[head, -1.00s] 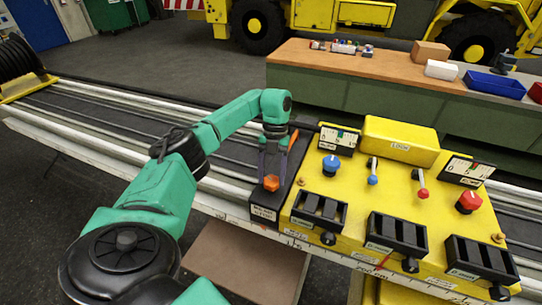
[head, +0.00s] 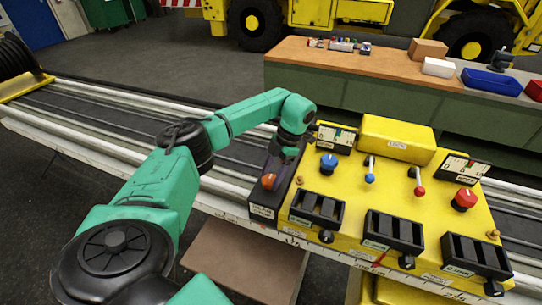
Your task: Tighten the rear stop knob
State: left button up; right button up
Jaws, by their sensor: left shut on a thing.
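The orange knob (head: 268,181) sits on top of a black stop block (head: 263,212) with a white label, at the left end of the yellow control box. My left gripper (head: 271,174) reaches down from the upper right and is shut on the knob, with its wrist tilted to the right. The fingers are dark and partly hide the knob and the block's top. The block stands by the pale rail. My right gripper is not in view.
The yellow control box (head: 400,202) stands close to the right of the block, with a blue knob (head: 328,163), levers, a red knob (head: 464,199) and gauges. Long pale rails (head: 120,148) run to the left. A green workbench (head: 385,98) stands behind.

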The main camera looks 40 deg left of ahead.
pick_arm(q)
jog(key=shift+m, duration=0.6)
jog(key=shift+f+y, duration=0.1)
jog(key=shift+y, duration=0.2)
jog(key=o, duration=1.4)
jog(key=shift+c, duration=0.2)
jog(key=b+v, duration=0.1)
jog(key=v, duration=0.1)
jog(key=shift+w+d+r, duration=0.1)
jog(key=shift+w+r, duration=0.05)
jog(key=shift+r, duration=0.15)
jog(key=p+v, duration=0.3)
jog(key=v, duration=0.9)
jog(key=shift+s, duration=0.25)
